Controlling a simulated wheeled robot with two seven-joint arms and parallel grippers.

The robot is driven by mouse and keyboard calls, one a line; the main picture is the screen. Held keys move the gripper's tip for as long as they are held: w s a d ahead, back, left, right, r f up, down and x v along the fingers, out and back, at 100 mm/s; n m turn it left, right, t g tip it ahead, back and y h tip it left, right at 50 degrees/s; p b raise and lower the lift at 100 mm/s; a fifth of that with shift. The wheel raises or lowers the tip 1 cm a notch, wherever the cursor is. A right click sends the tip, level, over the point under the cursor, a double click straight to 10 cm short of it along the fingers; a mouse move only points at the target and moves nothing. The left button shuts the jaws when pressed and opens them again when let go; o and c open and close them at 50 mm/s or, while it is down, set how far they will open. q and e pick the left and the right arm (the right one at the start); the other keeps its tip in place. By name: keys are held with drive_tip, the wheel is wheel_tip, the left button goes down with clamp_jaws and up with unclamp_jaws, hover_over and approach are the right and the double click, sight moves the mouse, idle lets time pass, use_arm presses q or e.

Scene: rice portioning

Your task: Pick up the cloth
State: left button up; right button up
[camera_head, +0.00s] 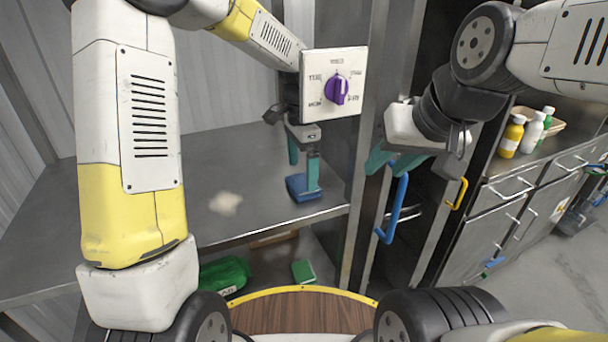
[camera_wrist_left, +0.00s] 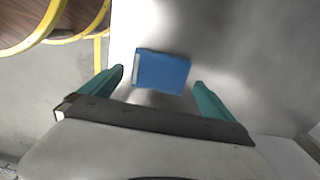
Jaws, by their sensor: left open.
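A blue folded cloth (camera_head: 295,187) lies on the metal worktop near its front edge. In the left wrist view the cloth (camera_wrist_left: 162,72) is a small blue block shape between and beyond the fingertips. My left gripper (camera_head: 303,160) is over the cloth with its teal fingers apart. In the left wrist view the left gripper (camera_wrist_left: 160,85) is open and empty, with a gap on both sides of the cloth. One finger hides part of the cloth in the head view. My right gripper (camera_head: 392,163) hangs in front of the tall metal cabinet, away from the cloth; its finger gap is unclear.
A pale patch (camera_head: 225,204) lies on the worktop left of the cloth. A white panel with a purple knob (camera_head: 337,90) partly overlaps my left arm in view. A green bag (camera_head: 224,275) sits below. A blue handle (camera_head: 393,210) is close under my right gripper. Bottles (camera_head: 511,137) stand right.

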sight(303, 183)
use_arm(q)
wheel_tip(303, 183, down, 4)
drive_tip(key=shift+w+d+f, duration=0.1)
drive_tip(key=shift+d, duration=0.05)
drive_tip(key=c, duration=1.1)
wheel_tip(303, 183, up, 10)
drive_tip(key=shift+r, duration=0.1)
